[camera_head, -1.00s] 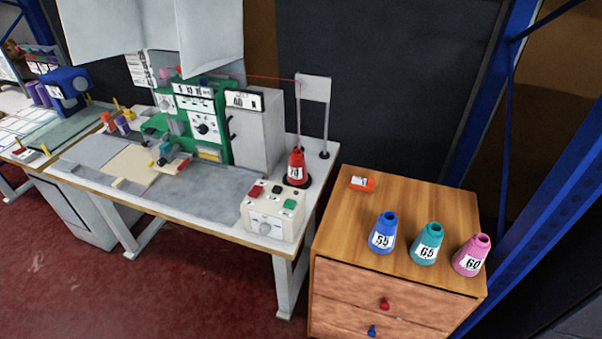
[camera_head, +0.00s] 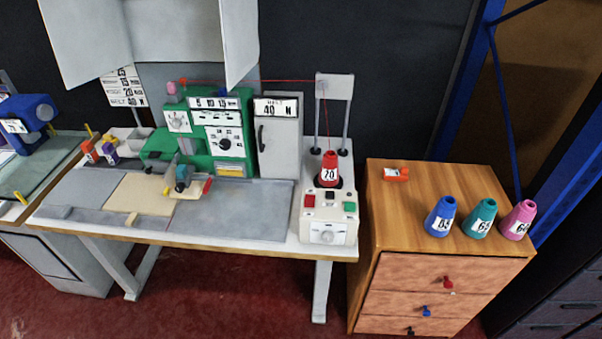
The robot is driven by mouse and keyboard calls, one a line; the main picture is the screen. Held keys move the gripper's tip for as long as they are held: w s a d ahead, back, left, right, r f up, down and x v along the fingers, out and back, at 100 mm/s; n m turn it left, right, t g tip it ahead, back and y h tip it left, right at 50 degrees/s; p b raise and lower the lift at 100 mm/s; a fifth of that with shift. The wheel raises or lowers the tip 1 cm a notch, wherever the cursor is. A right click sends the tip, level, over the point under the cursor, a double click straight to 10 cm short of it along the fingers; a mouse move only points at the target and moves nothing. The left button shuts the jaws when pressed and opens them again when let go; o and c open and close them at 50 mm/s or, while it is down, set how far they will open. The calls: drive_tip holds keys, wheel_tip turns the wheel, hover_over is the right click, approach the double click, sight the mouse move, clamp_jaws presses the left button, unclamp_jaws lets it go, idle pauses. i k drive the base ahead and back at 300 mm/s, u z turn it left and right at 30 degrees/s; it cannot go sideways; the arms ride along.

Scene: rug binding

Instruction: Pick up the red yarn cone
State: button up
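The red yarn cone (camera_head: 329,169) stands upright at the right end of the sewing table, on a dark round base. It bears a white label reading 70. A red thread runs from it up to a white plate on a stand (camera_head: 335,88), then left toward the green machine (camera_head: 222,137). My gripper is not in view.
A control box (camera_head: 328,230) with coloured buttons stands just in front of the red cone. On the wooden drawer cabinet (camera_head: 400,215) to the right stand a blue cone (camera_head: 440,217), a teal cone (camera_head: 480,218) and a pink cone (camera_head: 518,220), plus a small orange item (camera_head: 396,174). Red floor in front is clear.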

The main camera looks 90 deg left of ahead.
sight(329, 176)
drive_tip(key=k, duration=0.5)
drive_tip(key=u, duration=3.25)
drive_tip(key=i, duration=1.05)
drive_tip(key=u, duration=0.25)
